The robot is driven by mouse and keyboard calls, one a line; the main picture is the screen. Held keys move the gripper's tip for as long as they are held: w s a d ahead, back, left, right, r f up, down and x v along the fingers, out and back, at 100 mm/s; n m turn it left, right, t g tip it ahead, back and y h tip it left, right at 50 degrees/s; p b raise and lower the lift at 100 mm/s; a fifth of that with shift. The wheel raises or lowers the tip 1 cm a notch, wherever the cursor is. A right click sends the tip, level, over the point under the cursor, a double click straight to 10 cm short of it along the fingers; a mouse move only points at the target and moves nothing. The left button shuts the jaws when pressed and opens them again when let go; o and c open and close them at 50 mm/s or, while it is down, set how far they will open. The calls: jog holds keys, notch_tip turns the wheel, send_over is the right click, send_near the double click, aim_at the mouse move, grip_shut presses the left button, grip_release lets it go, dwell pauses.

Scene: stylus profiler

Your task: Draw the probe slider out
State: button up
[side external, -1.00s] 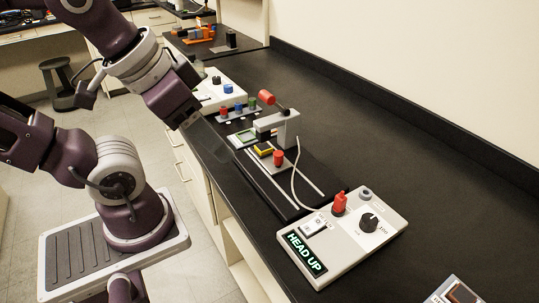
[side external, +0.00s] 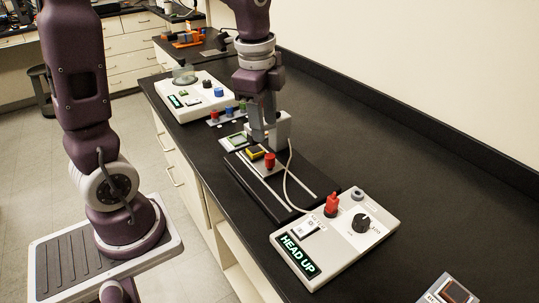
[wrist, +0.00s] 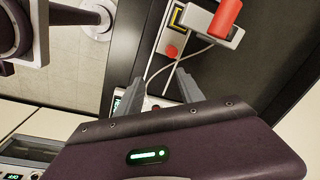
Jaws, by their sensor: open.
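The profiler stage (side external: 293,205) is a black base with pale rails on the bench. A small slider with a red knob (side external: 269,160) and a yellow-edged block (side external: 255,152) sits on it, beside the grey bridge (side external: 282,128). In the wrist view the red knob (wrist: 172,52) shows beyond my fingers, next to the yellow-edged block (wrist: 178,17). My gripper (side external: 259,138) is above the stage, close to the bridge, and its fingers are apart and empty in the wrist view (wrist: 158,98). In the side view my gripper hides the bridge's red-handled lever (wrist: 226,15).
A second white instrument (side external: 192,95) and several coloured knobs (side external: 228,111) stand behind.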

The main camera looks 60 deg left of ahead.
aim_at(271, 156)
jog(key=w+a+f+m, duration=0.1)
jog(key=f, duration=0.1)
jog(key=w+a+f+m+g, duration=0.1)
jog(key=f, duration=0.1)
jog(key=w+a+f+m, duration=0.1)
jog(key=f, duration=0.1)
jog(key=shift+w+m, duration=0.3)
notch_tip(271, 156, down, 6)
jog(key=shift+f, duration=0.25)
jog(key=shift+d, duration=0.1)
grip_shut()
dwell(0.6)
